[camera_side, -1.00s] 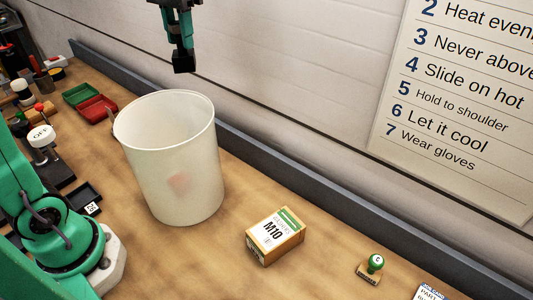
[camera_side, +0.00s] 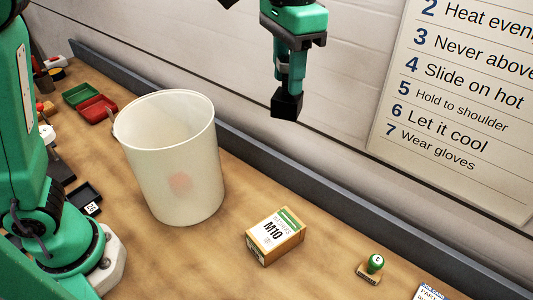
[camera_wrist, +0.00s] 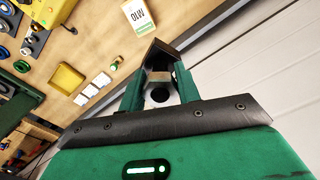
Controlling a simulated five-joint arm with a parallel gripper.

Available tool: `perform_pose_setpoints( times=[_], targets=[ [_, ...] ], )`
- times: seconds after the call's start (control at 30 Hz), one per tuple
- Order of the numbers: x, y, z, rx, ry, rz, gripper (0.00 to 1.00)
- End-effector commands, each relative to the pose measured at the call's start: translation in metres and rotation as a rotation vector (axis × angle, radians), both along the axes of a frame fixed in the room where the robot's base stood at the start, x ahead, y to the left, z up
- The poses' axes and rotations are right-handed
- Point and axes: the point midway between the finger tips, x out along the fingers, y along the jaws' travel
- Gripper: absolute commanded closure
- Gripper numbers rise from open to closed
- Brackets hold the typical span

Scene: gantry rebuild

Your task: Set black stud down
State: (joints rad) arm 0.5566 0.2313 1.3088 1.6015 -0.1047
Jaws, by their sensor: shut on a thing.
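My gripper (camera_side: 287,104) hangs high at the top centre in the side view, to the right of the white bucket and above the bench's back edge. Its fingers are green, with a black block at their lower end. In the wrist view my gripper (camera_wrist: 159,70) is shut on a small dark piece with a lighter round end, the black stud (camera_wrist: 158,94), between its fingers. In the side view I cannot tell the stud apart from the black tips. Nothing is in contact beneath the gripper.
A tall translucent white bucket (camera_side: 165,165), with a reddish shape showing through its wall, stands left of centre. An M10 box (camera_side: 275,237) and a green-topped stamp (camera_side: 372,266) stand to the right. Red and green trays (camera_side: 97,108) lie behind the bucket. Bench is clear between bucket and box.

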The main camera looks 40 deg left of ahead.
Motion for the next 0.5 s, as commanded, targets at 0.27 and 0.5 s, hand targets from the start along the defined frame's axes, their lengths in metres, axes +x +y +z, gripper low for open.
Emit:
perform_pose_setpoints(
  times=[0.27, 0.5],
  targets=[
    [-0.032, -0.076, -0.003, 0.000, -0.001, -0.144, 1.00],
    [-0.066, -0.130, -0.007, 0.000, -0.001, -0.250, 1.00]
  ],
)
